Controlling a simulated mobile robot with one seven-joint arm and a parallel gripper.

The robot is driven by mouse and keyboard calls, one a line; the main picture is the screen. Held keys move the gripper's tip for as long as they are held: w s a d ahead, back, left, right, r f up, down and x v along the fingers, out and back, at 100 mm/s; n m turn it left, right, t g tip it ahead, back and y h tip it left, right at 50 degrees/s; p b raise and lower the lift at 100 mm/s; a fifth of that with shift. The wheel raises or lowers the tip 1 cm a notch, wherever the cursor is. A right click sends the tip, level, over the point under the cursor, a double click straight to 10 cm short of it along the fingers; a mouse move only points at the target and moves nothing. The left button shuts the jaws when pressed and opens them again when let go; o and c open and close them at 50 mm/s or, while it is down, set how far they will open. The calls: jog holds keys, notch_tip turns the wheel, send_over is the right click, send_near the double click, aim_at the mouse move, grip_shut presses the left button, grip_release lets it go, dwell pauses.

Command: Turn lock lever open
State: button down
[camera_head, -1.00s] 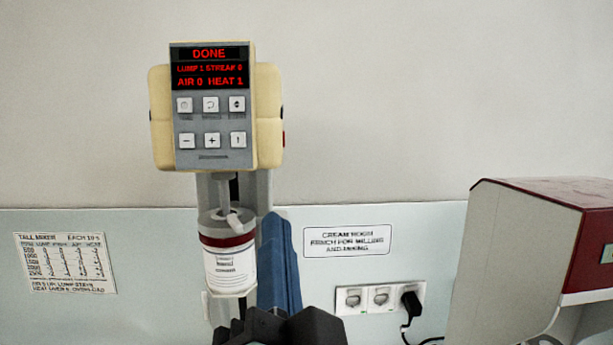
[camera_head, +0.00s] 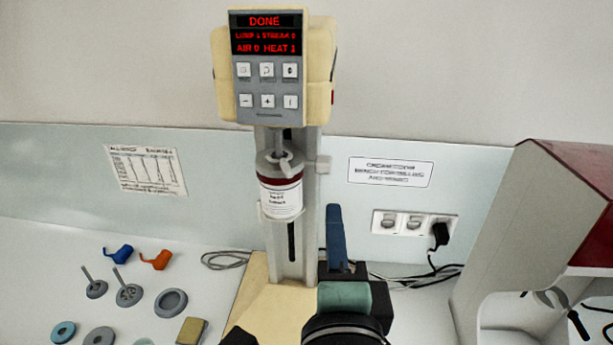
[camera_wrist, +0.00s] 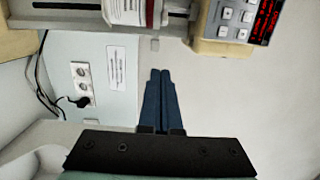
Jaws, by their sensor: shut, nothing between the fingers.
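The mixer stands on a cream base (camera_head: 270,310) and has a grey column (camera_head: 310,235). My gripper (camera_head: 334,208) has blue fingers, shut together and empty, right of the column and below the lever. A visible gap lies between fingertips and lever. My gripper (camera_wrist: 160,72) points at the lever's side of the column in the wrist view.
A labelled jar (camera_head: 283,200) hangs under the mixer head (camera_head: 268,70), whose display reads DONE. Wall sockets (camera_head: 413,223) with a black plug sit to the right. A red-and-grey machine (camera_head: 520,210) stands far right. Discs and stirrers lie on the left bench.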

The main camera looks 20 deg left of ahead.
aim_at(286, 168)
jog(key=x, duration=1)
jog(key=s+a+p, duration=0.2)
jog(key=a, duration=0.1)
jog(key=shift+s+r+p, duration=0.1)
jog(key=shift+s+p, duration=0.2)
jog(key=shift+s, duration=0.05)
